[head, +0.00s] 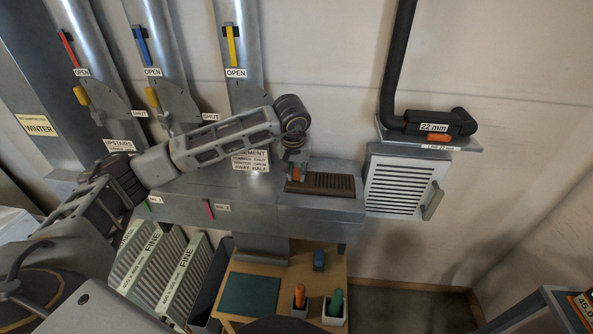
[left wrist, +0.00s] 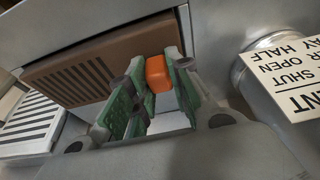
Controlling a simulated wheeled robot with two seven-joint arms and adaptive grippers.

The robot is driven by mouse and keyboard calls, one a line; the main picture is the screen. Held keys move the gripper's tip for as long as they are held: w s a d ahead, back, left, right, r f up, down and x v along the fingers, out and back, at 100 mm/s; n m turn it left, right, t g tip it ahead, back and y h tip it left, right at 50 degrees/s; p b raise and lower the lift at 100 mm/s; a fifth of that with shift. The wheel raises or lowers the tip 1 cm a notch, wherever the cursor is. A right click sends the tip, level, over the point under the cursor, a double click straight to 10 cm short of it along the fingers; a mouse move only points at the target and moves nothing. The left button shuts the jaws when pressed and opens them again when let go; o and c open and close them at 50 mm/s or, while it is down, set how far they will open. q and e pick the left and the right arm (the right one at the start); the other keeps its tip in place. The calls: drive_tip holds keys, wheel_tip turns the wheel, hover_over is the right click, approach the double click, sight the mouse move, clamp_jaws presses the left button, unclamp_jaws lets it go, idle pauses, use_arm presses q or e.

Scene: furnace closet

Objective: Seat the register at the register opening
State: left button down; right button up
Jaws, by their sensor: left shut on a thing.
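The brown slotted register (head: 328,184) lies at the top front of the grey metal duct box, and it also shows in the left wrist view (left wrist: 85,72). An orange tab (left wrist: 158,73) stands at its end. My left gripper (head: 296,170) reaches over from the left and is shut on the orange tab, with its green-padded fingers (left wrist: 157,88) on either side. The register opening is not visible; the register or the duct edge covers it. I cannot tell whether the register sits flush. My right gripper is not in view.
A white louvred grille (head: 401,182) with a handle stands right of the register, under a shelf with a black pipe (head: 395,60). Labelled ducts with coloured levers rise behind my left arm.

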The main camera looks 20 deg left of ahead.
use_arm(q)
drive_tip(key=shift+f+b, duration=0.3)
drive_tip(key=c, duration=1.2)
unclamp_jaws()
